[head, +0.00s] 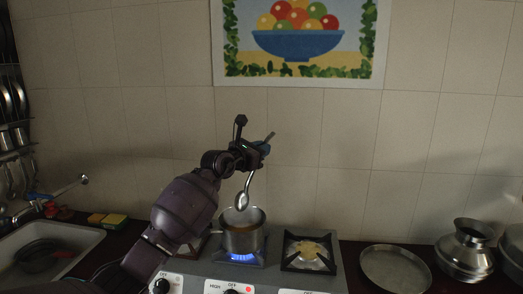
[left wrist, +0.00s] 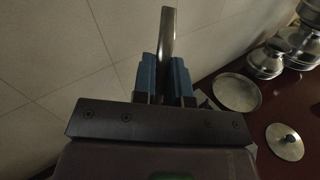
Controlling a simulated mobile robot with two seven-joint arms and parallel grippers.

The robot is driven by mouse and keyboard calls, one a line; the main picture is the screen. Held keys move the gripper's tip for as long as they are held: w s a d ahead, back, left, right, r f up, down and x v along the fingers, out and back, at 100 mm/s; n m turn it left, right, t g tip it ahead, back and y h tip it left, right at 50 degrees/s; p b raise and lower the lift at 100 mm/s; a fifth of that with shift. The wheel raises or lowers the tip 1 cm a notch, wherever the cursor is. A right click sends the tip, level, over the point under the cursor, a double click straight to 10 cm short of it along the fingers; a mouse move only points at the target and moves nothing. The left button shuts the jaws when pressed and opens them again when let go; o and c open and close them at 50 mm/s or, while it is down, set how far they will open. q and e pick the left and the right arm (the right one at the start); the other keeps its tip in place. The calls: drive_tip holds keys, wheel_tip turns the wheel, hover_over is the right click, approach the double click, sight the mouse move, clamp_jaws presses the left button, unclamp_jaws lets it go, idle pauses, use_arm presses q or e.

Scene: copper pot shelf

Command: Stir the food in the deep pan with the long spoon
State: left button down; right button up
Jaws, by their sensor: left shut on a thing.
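My left gripper (head: 252,150) is raised over the stove and shut on the handle of the long spoon (head: 242,200). The spoon hangs down with its bowl at the mouth of the deep pan (head: 241,240); I cannot tell whether it touches the food. The deep pan is metal, stands on a lit burner with a blue flame, and shows brownish food (head: 240,227) inside. In the left wrist view, the spoon's handle (left wrist: 168,45) sticks up between the blue fingers (left wrist: 166,82). My right gripper is not in view.
The grey stove (head: 187,270) has an empty-looking burner (head: 308,252) right of the pan. A round metal tray (head: 396,268) and a metal pot (head: 465,250) stand further right. A sink (head: 75,243) with sponges (head: 105,219) beside it is at left. A tiled wall rises close behind.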

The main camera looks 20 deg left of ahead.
use_arm(q)
drive_tip(key=shift+r, duration=2.5)
